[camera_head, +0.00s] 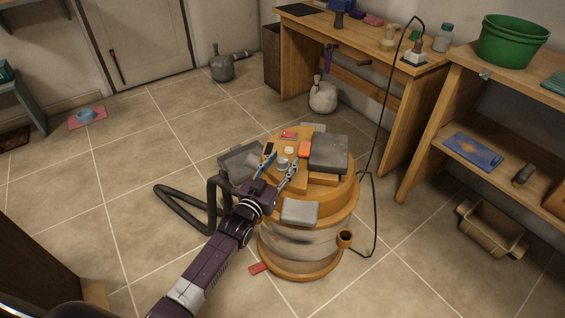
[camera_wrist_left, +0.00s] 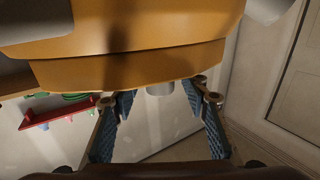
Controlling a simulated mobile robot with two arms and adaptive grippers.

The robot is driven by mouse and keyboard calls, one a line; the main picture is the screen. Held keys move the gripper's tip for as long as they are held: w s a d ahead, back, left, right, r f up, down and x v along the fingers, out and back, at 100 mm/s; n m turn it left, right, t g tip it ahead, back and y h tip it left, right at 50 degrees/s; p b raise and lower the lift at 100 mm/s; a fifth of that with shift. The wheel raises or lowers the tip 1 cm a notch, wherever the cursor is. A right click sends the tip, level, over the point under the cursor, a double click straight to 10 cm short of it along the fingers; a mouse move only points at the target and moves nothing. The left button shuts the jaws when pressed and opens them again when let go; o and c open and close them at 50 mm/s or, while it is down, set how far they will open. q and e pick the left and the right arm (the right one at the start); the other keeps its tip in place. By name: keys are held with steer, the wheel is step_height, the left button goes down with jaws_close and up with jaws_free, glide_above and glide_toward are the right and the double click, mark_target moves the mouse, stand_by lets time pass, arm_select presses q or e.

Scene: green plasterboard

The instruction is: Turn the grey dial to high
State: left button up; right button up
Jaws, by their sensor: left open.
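The grey dial (camera_head: 282,163) is a small round knob on the orange top of a canister vacuum cleaner (camera_head: 300,236). In the left wrist view the dial (camera_wrist_left: 160,89) is a short grey cylinder below the orange housing (camera_wrist_left: 130,62). My left gripper (camera_head: 280,168) reaches over the top of the vacuum cleaner. It is open, with one blue-padded finger on each side of the dial. In the left wrist view gaps show between the dial and the fingers (camera_wrist_left: 160,98). Any marking for high is too small to read. My right gripper is not in view.
An orange button (camera_head: 304,149), a grey box-like part (camera_head: 328,153) and a light grey latch (camera_head: 299,211) are close around the dial. A black hose (camera_head: 186,210) lies to the left. A black cord (camera_head: 376,130) runs up to the workbench (camera_head: 340,45). Tiled floor surrounds the vacuum cleaner.

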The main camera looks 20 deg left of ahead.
arm_select(q)
steer(key=shift+w, duration=0.2)
steer(key=shift+c, duration=0.3)
jaws_close()
